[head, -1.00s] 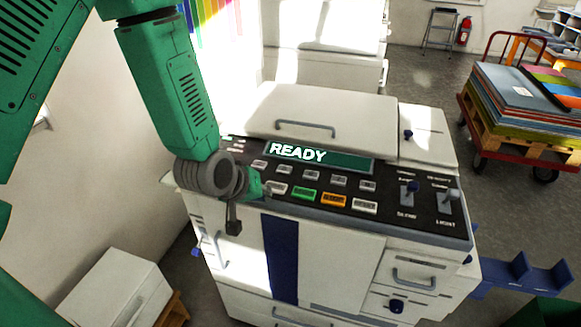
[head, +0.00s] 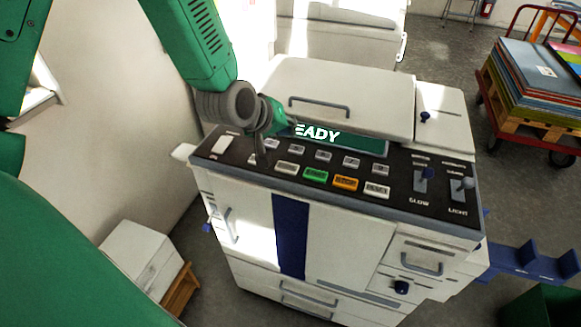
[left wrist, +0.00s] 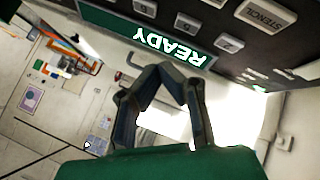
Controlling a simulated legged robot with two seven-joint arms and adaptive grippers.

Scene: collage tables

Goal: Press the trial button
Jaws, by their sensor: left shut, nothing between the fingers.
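The printer's black control panel (head: 405,183) carries a lower row with a white button (head: 287,167), a green button (head: 315,175), an orange button (head: 345,183) and another white button (head: 377,190). Their labels are too small to read, so I cannot tell for sure which is the trial button. My left gripper (head: 262,163) is shut and empty, fingers pointing down at the panel's left part, just left of the white button beside the green one. I cannot tell whether it touches the panel. The closed fingers (left wrist: 165,68) also show in the left wrist view. My right gripper is not in view.
The display (head: 340,138) reads READY, its first letter hidden by my left gripper. Slow and light levers (head: 423,180) stand at the panel's right. In the left wrist view a STENCIL key (left wrist: 266,14) shows. A loaded cart (head: 530,95) stands at right.

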